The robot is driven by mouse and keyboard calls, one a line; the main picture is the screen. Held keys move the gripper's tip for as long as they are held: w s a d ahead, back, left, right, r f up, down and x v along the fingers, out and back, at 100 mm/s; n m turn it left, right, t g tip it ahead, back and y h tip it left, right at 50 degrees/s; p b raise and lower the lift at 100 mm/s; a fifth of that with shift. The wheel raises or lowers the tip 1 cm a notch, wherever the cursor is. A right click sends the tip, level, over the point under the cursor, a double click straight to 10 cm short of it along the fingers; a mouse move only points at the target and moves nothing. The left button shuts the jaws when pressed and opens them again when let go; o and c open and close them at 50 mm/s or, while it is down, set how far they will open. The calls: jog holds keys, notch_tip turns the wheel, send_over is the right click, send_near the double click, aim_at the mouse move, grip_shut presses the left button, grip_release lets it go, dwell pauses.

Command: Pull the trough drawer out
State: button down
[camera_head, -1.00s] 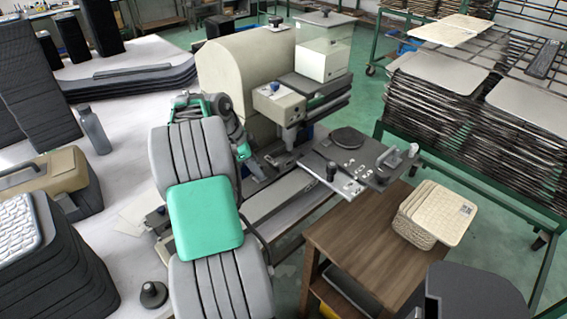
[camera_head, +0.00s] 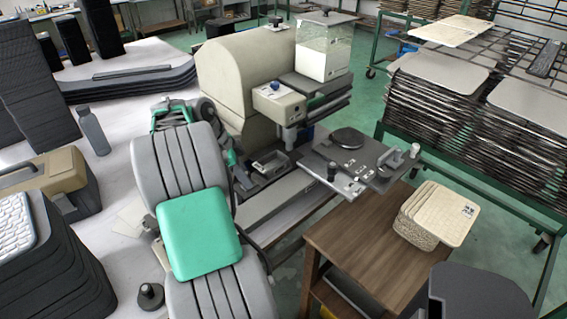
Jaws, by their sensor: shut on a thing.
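The trough drawer (camera_head: 270,164) is a small grey open-topped box low on the cream machine, below its control box. It stands partly out toward the left, and its hollow inside shows. My gripper (camera_head: 247,181) is at the drawer's left end and shut on it. The fingertips are small, dark and partly hidden, so the exact hold on the handle cannot be made out. My grey and green arm links stand in front, to the left of the drawer.
The cream machine (camera_head: 245,80) carries a clear hopper (camera_head: 324,50) and a grey plate with a round disc (camera_head: 349,138). A brown wooden table (camera_head: 365,240) holds beige panels (camera_head: 440,213). A bottle (camera_head: 93,131) stands on the white table at left.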

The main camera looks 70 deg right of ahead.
jog(key=shift+a, duration=0.1)
jog(key=shift+w+a+b, duration=0.2)
jog(key=shift+w+a, duration=0.2)
jog(key=shift+a, duration=0.35)
jog(key=shift+w+a+b, duration=0.25)
jog(key=shift+w+a, duration=0.15)
jog(key=shift+a, duration=0.3)
jog(key=shift+w+a+b, duration=0.2)
jog(key=shift+w+a, duration=0.2)
jog(key=shift+a, duration=0.35)
jog(key=c, duration=1.3)
grip_release()
notch_tip(320, 180, up, 7)
jog(key=p, duration=0.6)
